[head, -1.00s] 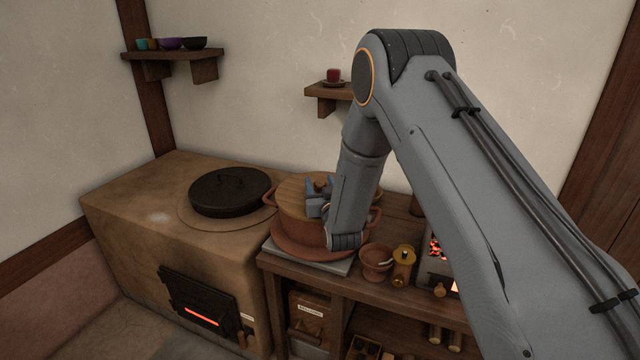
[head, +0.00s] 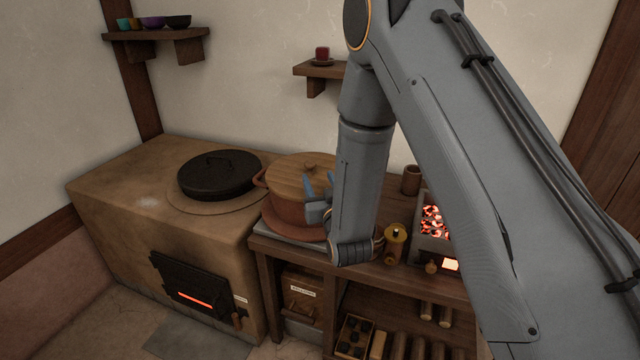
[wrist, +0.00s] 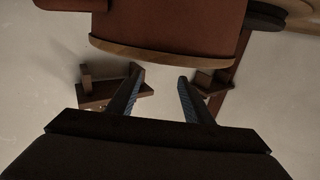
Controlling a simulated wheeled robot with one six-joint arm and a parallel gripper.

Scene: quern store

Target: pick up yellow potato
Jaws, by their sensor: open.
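No yellow potato can be made out in either view. My gripper (head: 319,186) is open and empty, with its blue-lined fingers pointing up in front of the large clay pot (head: 285,207) with a wooden lid (head: 300,176). In the wrist view my gripper (wrist: 160,90) shows two spread fingers with nothing between them. The pot's reddish side (wrist: 170,22) shows at the top of that view. My arm hides part of the counter behind it.
A clay stove (head: 110,190) with a black lid (head: 220,174) stands left. The wooden counter (head: 262,250) bears the pot, a yellow-brown mill-like jar (head: 394,243) and a brazier with glowing coals (head: 432,222). Wall shelves (head: 155,34) hang above. Lower shelves hold a compartmented box (head: 357,336).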

